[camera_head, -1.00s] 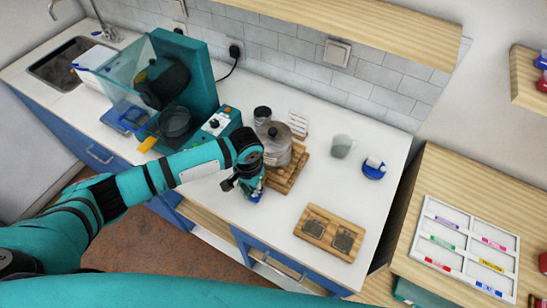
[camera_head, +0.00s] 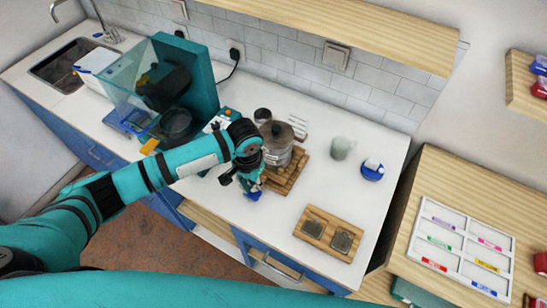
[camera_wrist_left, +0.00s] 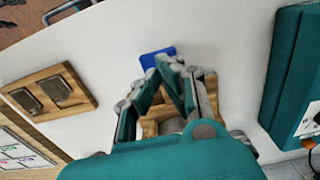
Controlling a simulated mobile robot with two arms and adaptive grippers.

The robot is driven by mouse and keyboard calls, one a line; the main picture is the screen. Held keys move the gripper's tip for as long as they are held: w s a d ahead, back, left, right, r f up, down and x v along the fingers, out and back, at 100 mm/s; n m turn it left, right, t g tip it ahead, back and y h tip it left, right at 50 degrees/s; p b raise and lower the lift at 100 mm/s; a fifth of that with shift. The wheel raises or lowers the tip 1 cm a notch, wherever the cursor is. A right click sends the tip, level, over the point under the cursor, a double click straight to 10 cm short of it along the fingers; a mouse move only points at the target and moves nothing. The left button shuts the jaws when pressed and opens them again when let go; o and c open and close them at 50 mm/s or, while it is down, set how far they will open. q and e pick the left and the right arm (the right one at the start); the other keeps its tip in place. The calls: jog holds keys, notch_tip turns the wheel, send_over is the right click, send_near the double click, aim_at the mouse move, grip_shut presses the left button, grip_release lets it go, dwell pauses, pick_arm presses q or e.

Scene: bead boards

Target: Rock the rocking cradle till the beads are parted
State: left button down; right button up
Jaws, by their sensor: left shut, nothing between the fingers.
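A wooden stand (camera_head: 292,178) with a metal lidded pot (camera_head: 277,151) on it stands mid-counter, and looks like the rocking cradle, though I cannot be sure. A blue plate (camera_head: 252,196) sticks out at its front, and shows as a blue square in the left wrist view (camera_wrist_left: 157,57). My left gripper (camera_head: 250,188) is shut and empty, close over this front end. In the left wrist view, the fingertips of my left gripper (camera_wrist_left: 172,66) meet beside the blue plate; I cannot tell whether they touch it. I cannot make out any beads. My right gripper is not in view.
A wooden board with two dark panes (camera_head: 328,232) lies near the front edge. A teal machine with a clear cover (camera_head: 183,75) stands left. A pale cup (camera_head: 342,148) and a blue round dish (camera_head: 372,173) stand right. Counter between them is clear.

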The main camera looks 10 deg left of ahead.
pick_arm(q)
jog(key=shift+f, duration=0.1)
jog(key=shift+f+b, duration=1.1)
jog(key=shift+f, duration=1.25)
jog(key=shift+r+p, duration=1.35)
jog(key=shift+r, duration=1.1)
